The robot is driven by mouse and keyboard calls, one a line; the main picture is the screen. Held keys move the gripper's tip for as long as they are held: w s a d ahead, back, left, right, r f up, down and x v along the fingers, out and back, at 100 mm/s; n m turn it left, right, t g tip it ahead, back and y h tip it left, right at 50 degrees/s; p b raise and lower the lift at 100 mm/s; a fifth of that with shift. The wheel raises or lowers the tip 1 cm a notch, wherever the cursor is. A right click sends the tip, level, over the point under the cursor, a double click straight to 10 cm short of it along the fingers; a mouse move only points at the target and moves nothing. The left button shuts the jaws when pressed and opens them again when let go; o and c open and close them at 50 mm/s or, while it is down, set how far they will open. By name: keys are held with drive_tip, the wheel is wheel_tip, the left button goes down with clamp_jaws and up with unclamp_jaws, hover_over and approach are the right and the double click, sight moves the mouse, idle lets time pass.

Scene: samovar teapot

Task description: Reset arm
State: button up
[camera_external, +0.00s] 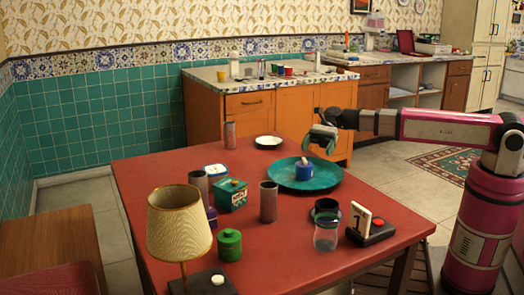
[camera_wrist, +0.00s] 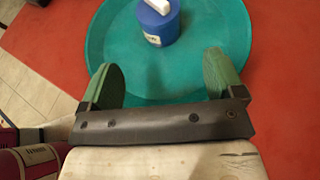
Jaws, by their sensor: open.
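My gripper (camera_external: 325,141) hangs above the right part of the red table (camera_external: 258,165), over the edge of the teal tray (camera_external: 322,183). In the wrist view my gripper (camera_wrist: 164,82) has its two green fingers spread apart with nothing between them. A blue container (camera_external: 304,170) with a pale piece on top stands on the tray. In the wrist view the blue container (camera_wrist: 158,28) lies ahead of the fingertips and apart from them.
A green box (camera_external: 231,194), a grey cylinder (camera_external: 268,202), a clear glass (camera_external: 326,232), a lamp (camera_external: 180,222) and a number stand (camera_external: 360,222) crowd the near table. Counters (camera_external: 270,85) stand behind.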

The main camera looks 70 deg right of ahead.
drive_tip(key=shift+s+d+r, duration=0.1)
drive_tip(key=shift+d, duration=0.2)
